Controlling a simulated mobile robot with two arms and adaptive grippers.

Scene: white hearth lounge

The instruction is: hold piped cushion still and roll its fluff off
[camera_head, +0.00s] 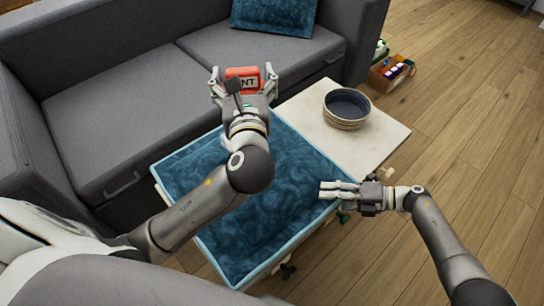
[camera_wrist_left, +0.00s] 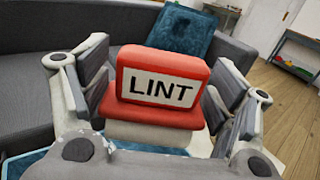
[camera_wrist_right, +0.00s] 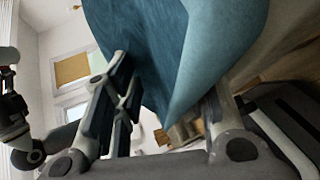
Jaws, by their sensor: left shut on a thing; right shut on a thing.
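The piped cushion (camera_head: 262,222), dark blue with a light blue edge, lies flat on a pale low table. My left gripper (camera_head: 243,82) is shut on a red and white lint roller (camera_head: 246,72) marked LINT, over the cushion's far end. The roller fills the middle of the left wrist view (camera_wrist_left: 160,88). My right gripper (camera_head: 342,190) is shut on the cushion's right edge. In the right wrist view the cushion's edge (camera_wrist_right: 190,50) runs between the fingers. I cannot make out fluff on the cushion. My left arm hides part of its left side.
A dark bowl (camera_head: 347,108) with a tan outside stands on the pale tabletop (camera_head: 310,133) at the far right. A grey sofa (camera_head: 120,110) with another blue cushion (camera_head: 275,14) runs behind. A wooden box (camera_head: 390,73) of small items is on the floor; the wood floor at right is open.

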